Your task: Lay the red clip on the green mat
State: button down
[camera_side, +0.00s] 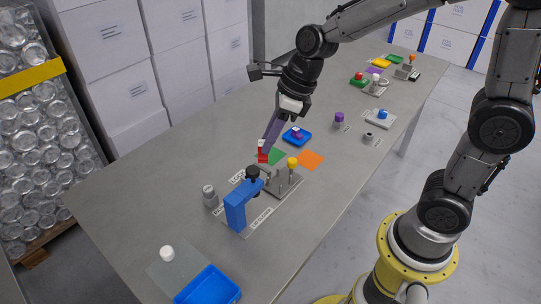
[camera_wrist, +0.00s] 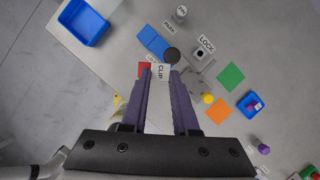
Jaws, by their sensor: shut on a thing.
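My gripper (camera_side: 267,142) is shut on the red clip (camera_side: 263,151), with its fingers pointing down. The green mat (camera_side: 275,155) is flat on the table, just behind and right of the clip in the side view. In the wrist view the green mat (camera_wrist: 230,76) is bare and lies to the right, apart from the clip. The clip's height above the table is hard to tell.
A blue press (camera_side: 236,208) with a dark knob and a metal fixture with a yellow knob (camera_side: 292,162) stand close in front. An orange mat (camera_side: 311,159) and a blue tray (camera_side: 297,136) with a small item are near the green mat. An empty blue bin (camera_side: 208,286) is at the front.

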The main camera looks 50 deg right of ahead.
jog(key=w+d+m+t+h, duration=0.1)
jog(key=w+d+m+h, duration=0.15)
jog(key=d+m, duration=1)
jog(key=d+f+n, duration=0.5)
jog(key=f, duration=0.6)
jog(key=w+d+f, duration=0.1)
jog(key=w+f, duration=0.2)
jog(key=w, duration=0.1)
jog(key=w+d+f, duration=0.1)
jog(key=w+f, duration=0.2)
jog(key=w, duration=0.1)
jog(key=w+d+f, duration=0.1)
jog(key=w+f, duration=0.2)
jog(key=w, duration=0.1)
jog(key=shift+d+f, duration=0.25)
jog(key=shift+d, duration=0.05)
jog(key=shift+s+x, duration=0.2)
jog(key=shift+x, duration=0.7)
jog(key=shift+s+x, duration=0.2)
jog(key=shift+x, duration=0.65)
jog(key=shift+f, duration=0.2)
jog(key=shift+f, duration=0.1)
jog(key=c, duration=0.7)
grip_release()
